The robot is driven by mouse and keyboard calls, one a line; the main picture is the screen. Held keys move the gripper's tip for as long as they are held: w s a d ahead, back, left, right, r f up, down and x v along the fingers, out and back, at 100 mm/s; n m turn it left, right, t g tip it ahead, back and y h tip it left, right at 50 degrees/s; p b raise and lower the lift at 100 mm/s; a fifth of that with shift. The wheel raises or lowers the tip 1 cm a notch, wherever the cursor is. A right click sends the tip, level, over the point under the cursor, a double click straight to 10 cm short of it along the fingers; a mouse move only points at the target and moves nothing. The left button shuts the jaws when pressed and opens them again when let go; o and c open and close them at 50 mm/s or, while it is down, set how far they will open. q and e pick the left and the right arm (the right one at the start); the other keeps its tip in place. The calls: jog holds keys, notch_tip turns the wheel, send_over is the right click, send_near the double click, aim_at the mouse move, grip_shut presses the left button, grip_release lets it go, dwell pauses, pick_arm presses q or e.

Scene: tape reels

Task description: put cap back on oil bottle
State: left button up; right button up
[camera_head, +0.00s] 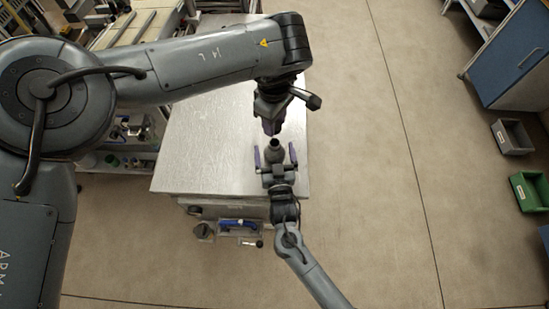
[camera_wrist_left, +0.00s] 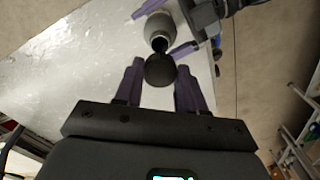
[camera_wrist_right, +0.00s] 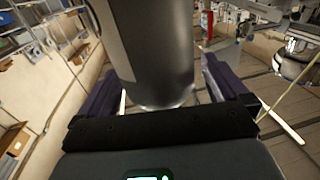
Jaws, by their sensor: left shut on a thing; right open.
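The oil bottle (camera_head: 276,158) is a grey cylinder with a narrow neck at the front right of the metal table. In the left wrist view its body (camera_wrist_left: 160,27) shows with a dark open mouth. My left gripper (camera_head: 271,128) is shut on the dark round cap (camera_wrist_left: 160,70), close to the bottle's mouth and apart from it as far as I can tell. My right gripper (camera_head: 275,154) is open, with its purple fingers on either side of the bottle. The right wrist view shows the bottle's large body (camera_wrist_right: 150,45) between the fingers, with gaps beside it.
The metal table (camera_head: 205,150) is mostly bare to the left of the bottle. A small shelf with a blue-handled tool (camera_head: 237,223) sits below its front edge. A grey bin (camera_head: 512,137), a green bin (camera_head: 528,192) and a blue cabinet (camera_head: 512,55) stand far right.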

aim_at(275, 142)
jog(key=shift+w+a, duration=0.15)
jog(key=shift+w, duration=0.85)
jog(key=c, duration=1.5)
pick_arm(q)
jog(key=shift+f, duration=2.5)
jog(key=shift+f, duration=0.15)
jog(key=shift+f, duration=0.75)
jog(key=shift+f, duration=0.5)
